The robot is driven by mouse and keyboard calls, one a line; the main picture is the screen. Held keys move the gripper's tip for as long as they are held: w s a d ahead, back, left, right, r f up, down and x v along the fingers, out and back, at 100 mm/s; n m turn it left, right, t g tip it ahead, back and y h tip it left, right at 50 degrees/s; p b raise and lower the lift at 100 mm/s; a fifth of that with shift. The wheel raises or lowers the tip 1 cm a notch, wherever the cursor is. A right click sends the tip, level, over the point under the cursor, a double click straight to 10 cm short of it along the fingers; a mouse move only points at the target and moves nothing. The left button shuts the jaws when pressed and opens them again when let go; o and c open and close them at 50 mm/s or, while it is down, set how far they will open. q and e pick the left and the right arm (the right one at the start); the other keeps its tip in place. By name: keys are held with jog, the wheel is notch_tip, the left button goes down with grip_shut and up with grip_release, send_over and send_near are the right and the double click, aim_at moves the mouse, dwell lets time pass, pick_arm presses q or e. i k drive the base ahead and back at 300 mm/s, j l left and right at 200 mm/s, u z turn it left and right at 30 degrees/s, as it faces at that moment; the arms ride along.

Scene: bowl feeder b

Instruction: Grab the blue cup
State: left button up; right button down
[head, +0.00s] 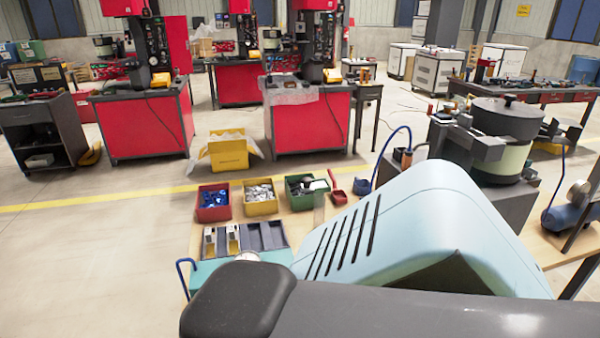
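A small blue cup-like thing (363,186) stands on the workbench, right of a red scoop (337,190). Its lower right side is close to the large light-blue housing in the foreground, and a blue hose loops up behind it. It is small in this view, so its exact shape is hard to tell. I cannot make out either gripper in the head view. A dark grey arm link of mine fills the bottom of the picture. Nothing is seen touching the blue cup.
Red (213,213), yellow (261,207) and green (300,200) bins of small parts stand in a row left of the cup. A compartmented tray (279,236) lies in front. A bowl feeder (500,160) stands to the right. The light-blue housing (415,215) hides much of the bench.

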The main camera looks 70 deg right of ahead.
aim_at(361, 186)
jog(key=u, duration=1.05)
jog(key=i+j+z, duration=0.1)
jog(key=i+z, duration=0.15)
jog(key=i, duration=0.65)
jog(key=i+l+z, duration=0.1)
jog(key=i+z, duration=0.6)
jog(key=i+j+z, duration=0.1)
jog(key=i+z, duration=0.25)
jog(key=i+l+z, duration=0.1)
jog(key=i+z, duration=0.15)
jog(key=z, duration=0.15)
jog(key=i+z, duration=0.55)
jog(key=z, duration=0.2)
jog(key=i+z, duration=0.25)
jog(key=i, duration=0.4)
jog(key=i+z, duration=0.25)
jog(key=i, duration=0.35)
jog(key=i+j+z, duration=0.15)
jog(key=i, duration=1.25)
jog(key=i+z, duration=0.4)
jog(key=i, duration=0.15)
jog(key=i+z, duration=1.15)
jog(key=i+j+z, duration=0.1)
jog(key=i+z, duration=0.25)
